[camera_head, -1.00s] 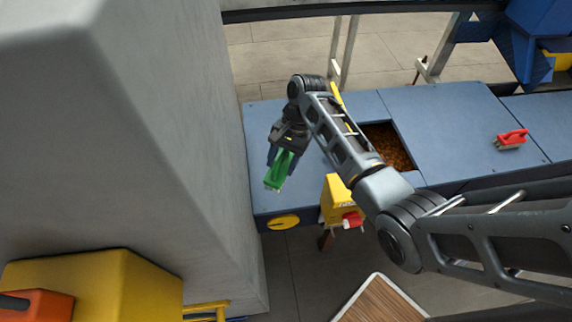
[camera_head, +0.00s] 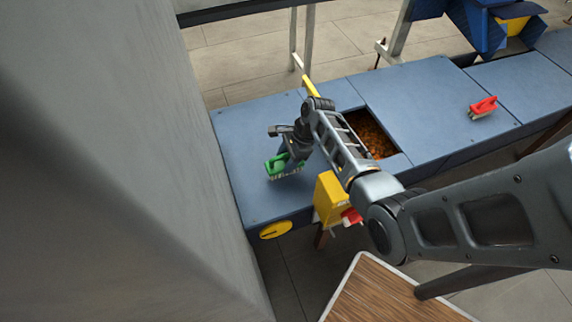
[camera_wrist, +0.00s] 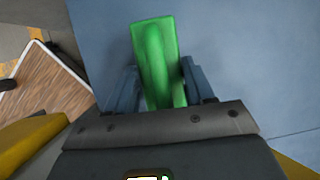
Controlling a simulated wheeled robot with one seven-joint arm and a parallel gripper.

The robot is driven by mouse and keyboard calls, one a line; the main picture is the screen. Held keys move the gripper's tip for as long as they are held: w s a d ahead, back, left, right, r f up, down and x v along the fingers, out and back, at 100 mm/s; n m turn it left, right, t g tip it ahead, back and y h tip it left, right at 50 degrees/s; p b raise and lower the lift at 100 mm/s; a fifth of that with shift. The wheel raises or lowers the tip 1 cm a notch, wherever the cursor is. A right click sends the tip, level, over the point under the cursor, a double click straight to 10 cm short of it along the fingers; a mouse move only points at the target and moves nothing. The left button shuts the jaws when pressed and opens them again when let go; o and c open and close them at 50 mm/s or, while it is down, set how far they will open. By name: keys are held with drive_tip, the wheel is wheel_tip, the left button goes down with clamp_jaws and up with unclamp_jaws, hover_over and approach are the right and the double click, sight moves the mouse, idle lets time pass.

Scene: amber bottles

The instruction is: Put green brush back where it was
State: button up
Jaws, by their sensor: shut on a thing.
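The green brush (camera_head: 284,167) is held in my gripper (camera_head: 287,158) over the left end of the blue bench. Its green back is up and its pale bristles point down in the head view. I cannot tell whether the bristles touch the bench top. In the wrist view the green brush (camera_wrist: 156,55) lies between the two blue fingers of my gripper (camera_wrist: 160,83), which are shut on it. The bristles are hidden there.
The blue bench (camera_head: 245,140) has a square opening (camera_head: 372,135) with brown bits right of my gripper. A red brush (camera_head: 483,107) lies farther right. A yellow box (camera_head: 327,198) with a red part is at the front edge. A grey pillar (camera_head: 130,130) stands left.

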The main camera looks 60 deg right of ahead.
drive_tip(key=shift+f, duration=1.5)
drive_tip(key=shift+f, duration=0.1)
drive_tip(key=o, duration=1.2)
drive_tip(key=p+v, duration=0.1)
drive_tip(key=v, duration=1.1)
